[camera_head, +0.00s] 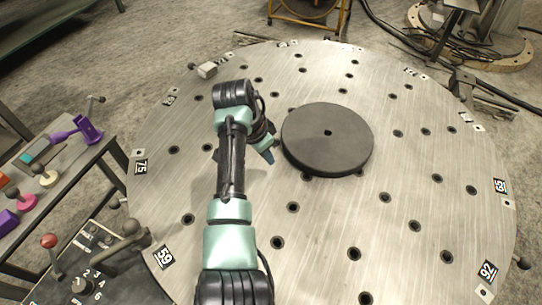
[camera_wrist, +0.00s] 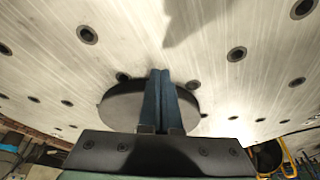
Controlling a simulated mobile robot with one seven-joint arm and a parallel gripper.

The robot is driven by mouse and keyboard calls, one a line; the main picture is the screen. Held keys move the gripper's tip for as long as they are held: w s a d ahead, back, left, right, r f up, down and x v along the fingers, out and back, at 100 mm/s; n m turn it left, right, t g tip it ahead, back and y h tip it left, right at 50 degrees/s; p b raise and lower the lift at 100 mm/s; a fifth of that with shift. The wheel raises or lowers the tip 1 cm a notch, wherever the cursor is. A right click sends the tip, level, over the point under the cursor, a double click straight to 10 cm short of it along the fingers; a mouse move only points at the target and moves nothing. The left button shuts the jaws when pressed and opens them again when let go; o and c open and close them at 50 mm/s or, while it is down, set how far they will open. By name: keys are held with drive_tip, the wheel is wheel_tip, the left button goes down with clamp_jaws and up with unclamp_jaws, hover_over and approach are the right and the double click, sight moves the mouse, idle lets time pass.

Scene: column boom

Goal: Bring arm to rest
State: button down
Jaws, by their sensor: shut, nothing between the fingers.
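My arm reaches forward over a large round metal table (camera_head: 420,235) from its near edge. My gripper (camera_head: 270,158) hangs off the end of the arm, just left of a dark round disc (camera_head: 328,140). In the wrist view my gripper's blue fingers (camera_wrist: 161,85) are together, with nothing seen between them. The disc (camera_wrist: 115,105) shows behind the fingers there, partly hidden by them. From these views I cannot tell the exact gap between the fingertips and the disc.
The tabletop has several dark holes and number plates near its rim. A small light block (camera_head: 207,70) sits near the far left rim. A side bench (camera_head: 60,165) with coloured items and a lever panel (camera_head: 100,265) stand at left. The right tabletop is clear.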

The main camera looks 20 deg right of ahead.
drive_tip(key=v, duration=0.5)
drive_tip(key=shift+s+d+r, duration=0.1)
drive_tip(key=shift+d+r, duration=0.2)
drive_tip(key=shift+r, duration=0.15)
drive_tip(key=w+d+r+n+t+h+p, duration=0.1)
drive_tip(key=w+r+t+p, duration=0.15)
drive_tip(key=r, duration=0.55)
drive_tip(key=w+r+n+t+p, duration=0.2)
drive_tip(key=w+r+t, duration=0.2)
drive_tip(key=r, duration=0.4)
wheel_tip(320, 180, up, 19)
drive_tip(key=a+n+t+p, duration=0.3)
drive_tip(key=t, duration=0.4)
drive_tip(key=s+a+r+n+t+p, duration=0.1)
drive_tip(key=s+a+r+n+t, duration=0.15)
drive_tip(key=r, duration=0.55)
drive_tip(key=s+a+r+n+t+p, duration=0.1)
drive_tip(key=s+a+r+t, duration=0.25)
drive_tip(key=r, duration=0.55)
drive_tip(key=s+a+r+n+t+y+p, duration=0.2)
drive_tip(key=s+a+r+n+t+y, duration=0.2)
drive_tip(key=s+r, duration=0.9)
drive_tip(key=s+a+n+t, duration=0.1)
drive_tip(key=t, duration=0.2)
drive_tip(key=shift+s+a+r+p, duration=0.15)
drive_tip(key=shift+s+a+p, duration=0.05)
drive_tip(key=shift+s+p, duration=0.2)
